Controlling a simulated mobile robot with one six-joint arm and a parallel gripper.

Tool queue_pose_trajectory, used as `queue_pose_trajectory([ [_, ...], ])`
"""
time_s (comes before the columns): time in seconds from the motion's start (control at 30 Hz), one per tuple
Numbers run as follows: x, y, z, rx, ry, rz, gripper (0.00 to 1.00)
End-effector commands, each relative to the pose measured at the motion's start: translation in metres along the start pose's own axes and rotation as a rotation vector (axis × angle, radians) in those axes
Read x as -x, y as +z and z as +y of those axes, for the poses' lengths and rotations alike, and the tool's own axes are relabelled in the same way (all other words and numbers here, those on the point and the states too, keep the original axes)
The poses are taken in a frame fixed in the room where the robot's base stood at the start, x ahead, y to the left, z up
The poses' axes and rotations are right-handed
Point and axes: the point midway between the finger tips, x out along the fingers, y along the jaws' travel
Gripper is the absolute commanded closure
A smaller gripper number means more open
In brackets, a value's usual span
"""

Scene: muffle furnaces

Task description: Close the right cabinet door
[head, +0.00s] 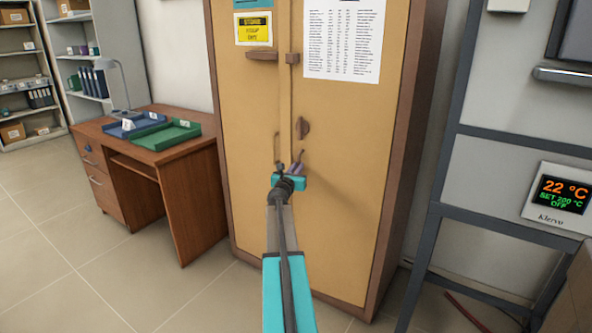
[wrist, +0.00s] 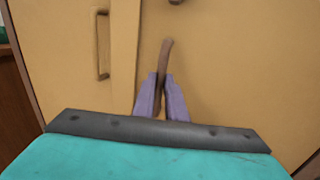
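The tall tan cabinet has a left door (head: 243,150) and a right door (head: 350,170) with brown frame. The right door looks flush or nearly flush with the left; I cannot tell whether it is fully shut. My gripper (head: 298,168) is at the right door's inner side, at its handle. In the wrist view my gripper's purple fingers (wrist: 161,82) sit on both sides of the brown right door handle (wrist: 167,52) and appear closed on it. The left door's handle (wrist: 103,46) is free, to the left. The handle's lower part is partly hidden by the fingers.
A wooden desk (head: 190,155) with blue and green trays stands left of the cabinet. A grey metal frame (head: 425,240) with a temperature display (head: 562,194) stands to the right. A brown latch knob (head: 303,127) is above the handle. Floor at the left is clear.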

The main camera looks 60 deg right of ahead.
Motion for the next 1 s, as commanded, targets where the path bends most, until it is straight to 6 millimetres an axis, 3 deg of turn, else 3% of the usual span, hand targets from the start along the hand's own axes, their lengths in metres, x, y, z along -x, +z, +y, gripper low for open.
queue_pose_trajectory([
  [0.37, -0.003, 0.0, 0.0, 0.0, -0.001, 0.0, 1.0],
  [0.73, -0.035, -0.001, -0.002, 0.0, 0.0, 0.0, 1.0],
  [1.0, -0.041, 0.001, -0.002, 0.0, 0.003, -0.001, 1.0],
])
